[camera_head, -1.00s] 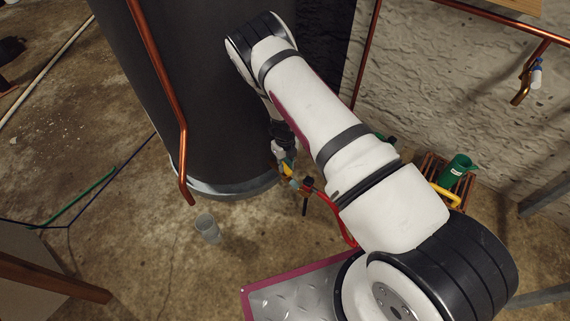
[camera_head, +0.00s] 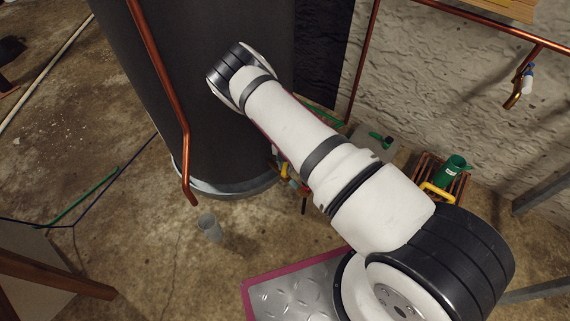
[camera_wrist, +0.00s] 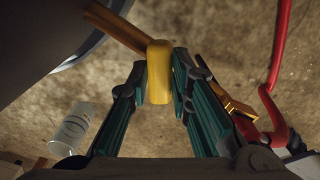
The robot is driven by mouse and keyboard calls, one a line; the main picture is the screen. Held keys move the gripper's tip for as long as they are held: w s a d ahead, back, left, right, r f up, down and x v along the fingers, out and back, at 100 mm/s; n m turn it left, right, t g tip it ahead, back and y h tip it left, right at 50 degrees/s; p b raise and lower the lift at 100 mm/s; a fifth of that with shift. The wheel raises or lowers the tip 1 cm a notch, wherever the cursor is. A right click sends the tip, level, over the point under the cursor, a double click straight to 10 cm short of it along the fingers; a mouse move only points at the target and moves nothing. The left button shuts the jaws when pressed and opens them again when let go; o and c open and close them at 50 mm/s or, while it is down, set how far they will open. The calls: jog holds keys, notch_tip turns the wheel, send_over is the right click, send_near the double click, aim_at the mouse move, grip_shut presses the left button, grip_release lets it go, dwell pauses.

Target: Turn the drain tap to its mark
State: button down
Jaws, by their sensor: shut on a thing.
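The drain tap's yellow handle (camera_wrist: 159,60) stands between the two teal fingers of my gripper (camera_wrist: 158,84) in the wrist view. My gripper is shut on it, with a finger pad on each side. A brass-coloured stem (camera_wrist: 118,27) runs from the handle up and left toward the dark tank. In the head view the yellow handle (camera_head: 284,170) shows only as a small patch at the foot of the dark tank (camera_head: 235,110). My arm hides my gripper and most of the tap there. I cannot make out the tap's mark in either view.
A clear cup (camera_head: 209,228) stands on the floor left of the tap. A red hose or handle (camera_wrist: 282,45) lies close on the right in the wrist view. A copper pipe (camera_head: 167,90) runs down the tank's front. A green container (camera_head: 452,168) stands at right.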

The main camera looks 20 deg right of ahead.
jog(key=m, duration=0.7)
dwell(0.6)
jog(key=c, duration=1.4)
grip_release()
jog(key=shift+c, duration=0.2)
notch_tip(320, 180, up, 12)
jog(key=shift+s, duration=0.2)
